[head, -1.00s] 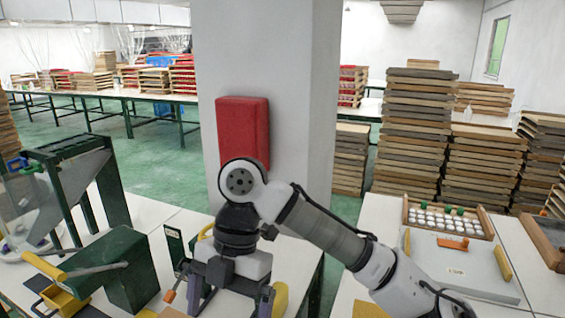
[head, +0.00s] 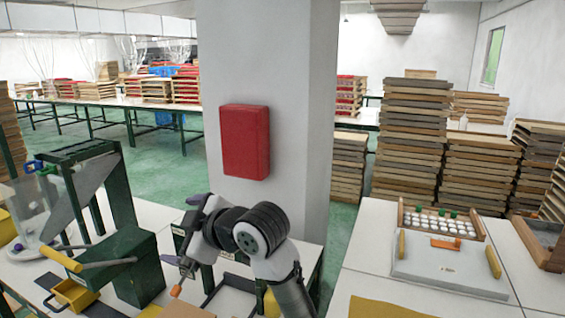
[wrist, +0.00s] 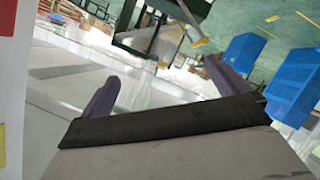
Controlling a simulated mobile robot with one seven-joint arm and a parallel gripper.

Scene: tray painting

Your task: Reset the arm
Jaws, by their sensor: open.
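My gripper (head: 193,222) is in the head view at lower centre, raised above the white table and turned toward the left, in front of the pillar. In the wrist view its two purple-grey fingers (wrist: 160,88) stand wide apart with nothing between them. My arm is folded, with its dark joint close to the pillar in the head picture. The wrist view is tilted and shows the floor, a table and blue objects beyond the fingers.
A green hand press (head: 133,262) with a yellow drawer (head: 72,296) stands on the left table. A red box (head: 245,142) is on the white pillar (head: 290,60). A white board (head: 450,268) and a wooden tray of white pieces (head: 399,216) lie on the right table. Tray stacks (head: 412,135) stand behind.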

